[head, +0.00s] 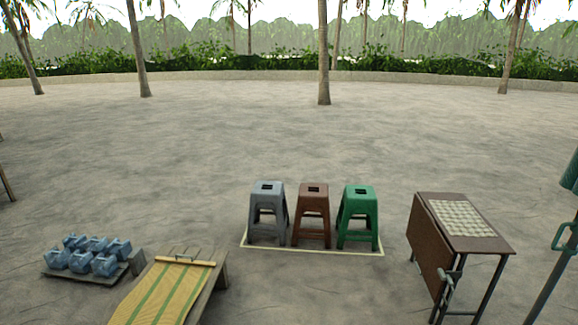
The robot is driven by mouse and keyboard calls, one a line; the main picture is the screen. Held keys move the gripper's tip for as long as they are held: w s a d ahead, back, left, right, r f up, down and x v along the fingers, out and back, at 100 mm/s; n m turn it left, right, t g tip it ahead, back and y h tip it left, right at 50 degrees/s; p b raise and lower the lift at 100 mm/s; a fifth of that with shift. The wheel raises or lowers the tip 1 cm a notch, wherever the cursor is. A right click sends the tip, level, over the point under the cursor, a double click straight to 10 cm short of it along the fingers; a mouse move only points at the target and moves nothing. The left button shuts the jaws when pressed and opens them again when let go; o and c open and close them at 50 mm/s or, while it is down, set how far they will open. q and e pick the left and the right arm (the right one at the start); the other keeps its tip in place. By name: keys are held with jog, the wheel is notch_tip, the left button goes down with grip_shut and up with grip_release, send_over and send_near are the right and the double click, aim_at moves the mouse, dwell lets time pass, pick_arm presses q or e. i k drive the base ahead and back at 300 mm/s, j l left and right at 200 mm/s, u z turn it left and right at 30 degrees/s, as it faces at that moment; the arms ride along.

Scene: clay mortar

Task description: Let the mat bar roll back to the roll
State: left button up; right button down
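The mat bar (188,261) is a pale wooden bar across the far end of a yellow mat (157,295) with green stripes. A thin wire handle or hook (187,252) stands up at the bar; I cannot tell which part it is fixed to. The mat lies unrolled along a low grey-brown bench (213,283) at the lower left and runs out of the bottom of the view. The roll is not in view. Neither of my grippers is in view.
Blue jugs (81,258) stand on a low tray left of the bench. Grey (268,205), brown (312,210) and green (357,212) stools stand within a pale outline. A folding table (440,240) and a green post (553,270) are right. Sand (230,130) beyond is open.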

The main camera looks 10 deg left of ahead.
aim_at(164, 259)
jog(key=i+u, duration=0.1)
jog(key=i, duration=0.6)
jog(key=i+u, duration=0.15)
jog(key=i, duration=0.55)
jog(key=i+l+u, duration=0.1)
jog(key=i, duration=0.55)
jog(key=l, duration=0.1)
